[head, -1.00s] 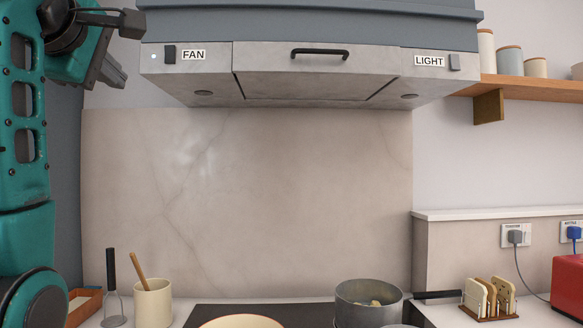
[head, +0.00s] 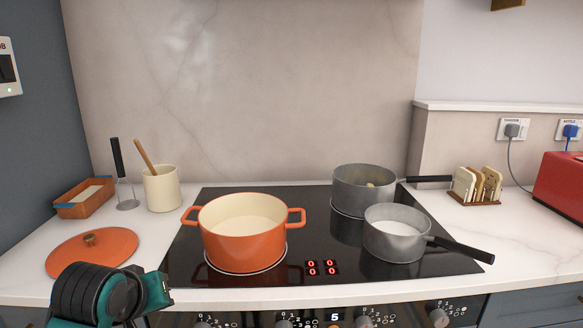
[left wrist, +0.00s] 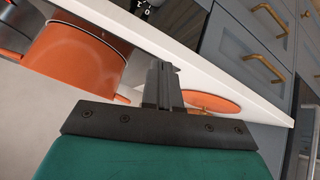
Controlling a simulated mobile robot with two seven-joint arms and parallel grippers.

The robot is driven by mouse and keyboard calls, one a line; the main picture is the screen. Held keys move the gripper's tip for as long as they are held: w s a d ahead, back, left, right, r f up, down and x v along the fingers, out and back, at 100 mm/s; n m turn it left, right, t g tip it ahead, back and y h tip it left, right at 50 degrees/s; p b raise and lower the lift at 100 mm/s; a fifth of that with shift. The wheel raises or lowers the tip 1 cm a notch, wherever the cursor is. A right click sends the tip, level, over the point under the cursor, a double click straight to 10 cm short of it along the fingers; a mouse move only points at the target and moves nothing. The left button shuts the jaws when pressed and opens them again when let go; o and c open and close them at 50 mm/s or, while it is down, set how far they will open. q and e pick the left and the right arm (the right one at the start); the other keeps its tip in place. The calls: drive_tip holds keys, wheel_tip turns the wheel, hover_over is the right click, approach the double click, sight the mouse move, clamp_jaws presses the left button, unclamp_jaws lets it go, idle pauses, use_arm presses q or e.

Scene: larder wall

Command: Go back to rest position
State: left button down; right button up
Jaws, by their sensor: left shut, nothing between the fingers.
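My left gripper (left wrist: 163,72) shows in the left wrist view. Its dark fingers are together with nothing between them, and they appear in front of the white counter edge. In the head view only a black and teal part of my left arm shows at the bottom left, in front of the counter and below the orange lid (head: 92,253); the fingertips cannot be made out there. My right gripper is in neither view.
An orange pot (head: 243,245) and two grey pans (head: 363,190) (head: 395,248) stand on the black hob (head: 325,225). A cream utensil pot (head: 162,188) and a toast rack (head: 475,200) flank it. Drawers (left wrist: 250,50) with brass handles lie below the counter edge.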

use_arm(q)
drive_tip(key=s+d+f+m+g, duration=0.1)
drive_tip(key=s+f+m+g, duration=0.1)
drive_tip(key=s+f, duration=0.45)
drive_tip(key=s+d+f+m+g, duration=0.1)
drive_tip(key=s+f+m, duration=0.2)
drive_tip(key=s, duration=0.7)
drive_tip(key=s+f+m+g, duration=0.2)
drive_tip(key=s+f, duration=0.3)
drive_tip(key=s, duration=0.3)
drive_tip(key=w+d+f+t+h, duration=0.2)
drive_tip(key=w+d+f+t, duration=0.1)
drive_tip(key=w+f+t, duration=0.4)
wheel_tip(320, 180, down, 2)
drive_tip(key=shift+w+d+f+h, duration=0.1)
drive_tip(key=shift+w+d+h, duration=0.05)
drive_tip(key=shift+w+h, duration=0.15)
